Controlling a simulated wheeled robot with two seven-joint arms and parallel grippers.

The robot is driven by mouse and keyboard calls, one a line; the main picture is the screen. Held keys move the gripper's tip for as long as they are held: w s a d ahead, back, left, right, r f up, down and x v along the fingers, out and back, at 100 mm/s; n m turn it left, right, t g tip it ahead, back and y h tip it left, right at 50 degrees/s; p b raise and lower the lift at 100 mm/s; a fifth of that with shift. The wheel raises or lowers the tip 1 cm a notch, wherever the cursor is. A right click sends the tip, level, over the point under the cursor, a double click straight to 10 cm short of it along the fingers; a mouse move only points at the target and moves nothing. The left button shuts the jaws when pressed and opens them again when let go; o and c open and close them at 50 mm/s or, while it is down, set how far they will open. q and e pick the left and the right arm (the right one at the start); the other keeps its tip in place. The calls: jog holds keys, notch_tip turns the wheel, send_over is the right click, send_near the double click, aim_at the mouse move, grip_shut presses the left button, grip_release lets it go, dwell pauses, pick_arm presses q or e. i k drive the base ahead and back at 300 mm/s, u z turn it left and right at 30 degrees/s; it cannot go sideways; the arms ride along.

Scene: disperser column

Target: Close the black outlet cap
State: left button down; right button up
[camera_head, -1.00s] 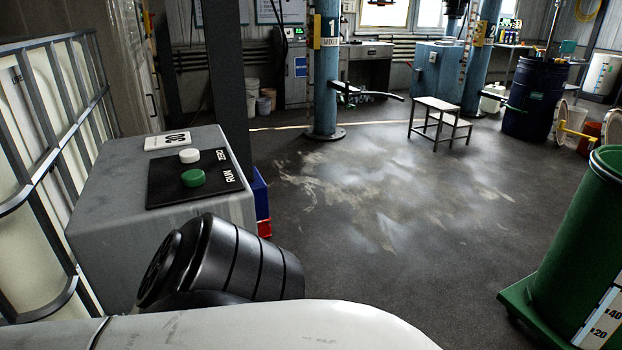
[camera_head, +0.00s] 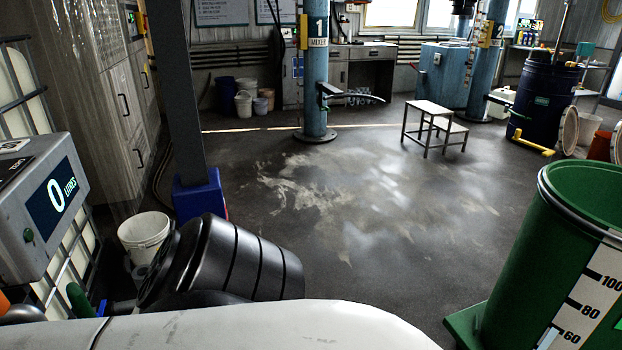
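I cannot make out a black outlet cap in the head view. Neither gripper is in view. The large black ribbed part and the white surface at the bottom are mine and cover the floor in front of me. At the lower left, a green lever-like piece (camera_head: 78,302) and a small blue piece (camera_head: 122,308) show just above my white body. Whether they belong to an outlet cannot be told.
A grey box with a "0 LITRES" display (camera_head: 57,193) stands close at left, before a caged tank. A white bucket (camera_head: 143,232) stands near a blue-footed post (camera_head: 200,197). A green drum (camera_head: 535,260) is close at right. The middle floor is clear.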

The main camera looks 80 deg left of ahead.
aim_at(126, 258)
jog(key=u, duration=2.6)
jog(key=i, duration=3.2)
jog(key=u, duration=2.3)
jog(key=i, duration=0.35)
jog(key=u, duration=0.15)
